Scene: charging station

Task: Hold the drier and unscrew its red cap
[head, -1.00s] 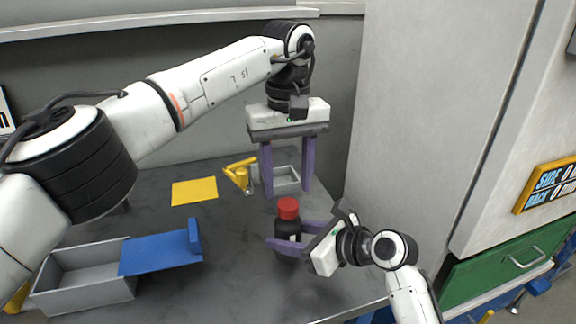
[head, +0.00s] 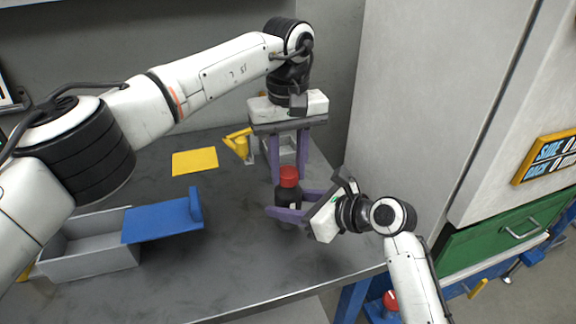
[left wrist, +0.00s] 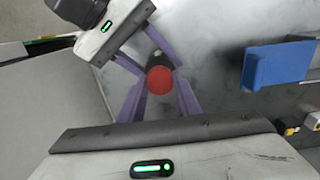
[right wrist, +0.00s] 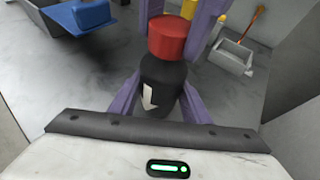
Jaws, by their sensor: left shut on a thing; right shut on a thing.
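The drier (head: 288,196) is a dark bottle with a white mark and a red cap (head: 288,174), upright over the grey table. My right gripper (head: 284,205) is shut on its dark body from the side; the right wrist view shows the body (right wrist: 163,85) between the purple fingers. My left gripper (head: 289,176) points down from above and is shut on the red cap, with a finger on each side; the left wrist view shows the cap (left wrist: 160,80) between its fingertips. The drier's lower end is partly hidden by my right fingers.
A grey bin (head: 90,260) with a blue plate (head: 160,222) stands at the left. A yellow sheet (head: 195,161), a yellow fixture (head: 238,146) and a small grey tray (head: 290,158) are behind. A cabinet (head: 430,110) rises at right. The table's middle is clear.

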